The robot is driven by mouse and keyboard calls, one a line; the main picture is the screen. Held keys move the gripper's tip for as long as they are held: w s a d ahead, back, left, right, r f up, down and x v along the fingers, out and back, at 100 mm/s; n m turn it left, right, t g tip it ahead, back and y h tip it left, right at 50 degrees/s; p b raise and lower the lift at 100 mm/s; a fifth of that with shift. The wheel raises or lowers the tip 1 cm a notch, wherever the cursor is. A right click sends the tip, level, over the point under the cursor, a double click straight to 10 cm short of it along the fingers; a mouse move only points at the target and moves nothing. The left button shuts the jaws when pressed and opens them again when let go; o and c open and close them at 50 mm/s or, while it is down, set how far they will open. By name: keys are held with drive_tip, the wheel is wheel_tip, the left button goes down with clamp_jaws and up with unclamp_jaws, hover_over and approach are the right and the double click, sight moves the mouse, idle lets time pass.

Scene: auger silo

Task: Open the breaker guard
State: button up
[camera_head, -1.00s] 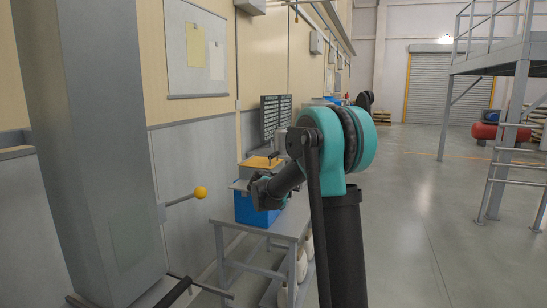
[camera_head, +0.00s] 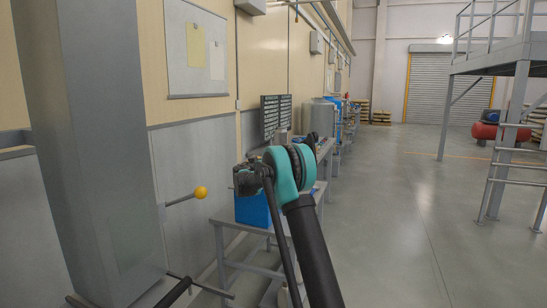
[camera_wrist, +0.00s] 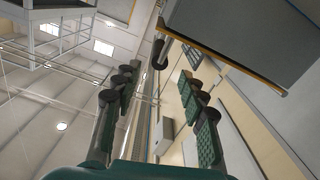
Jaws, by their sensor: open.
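No part that I can surely name as the breaker guard shows. In the wrist view a large grey panel (camera_wrist: 235,35) with a dark underside and a thin yellow edge fills the upper right, beyond the fingers. I cannot tell what it belongs to. My gripper (camera_wrist: 157,85) is open and empty, its two padded fingers apart with nothing between them. In the head view my own arm hides the gripper. A grey wall box (camera_head: 316,42) hangs high on the left wall, and a grey box (camera_wrist: 165,136) shows on the wall in the wrist view.
A grey column (camera_head: 95,150) with a yellow-knobbed lever (camera_head: 201,192) stands close on the left. A blue box (camera_head: 252,210) stands on a grey bench (camera_head: 228,222), partly behind my arm. A steel platform (camera_head: 500,58) is on the right. The middle floor is clear.

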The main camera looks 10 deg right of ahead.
drive_tip(key=x, duration=1.1)
drive_tip(key=shift+w+d, duration=0.1)
drive_tip(key=shift+w, duration=0.05)
drive_tip(key=shift+c, duration=0.6)
clamp_jaws()
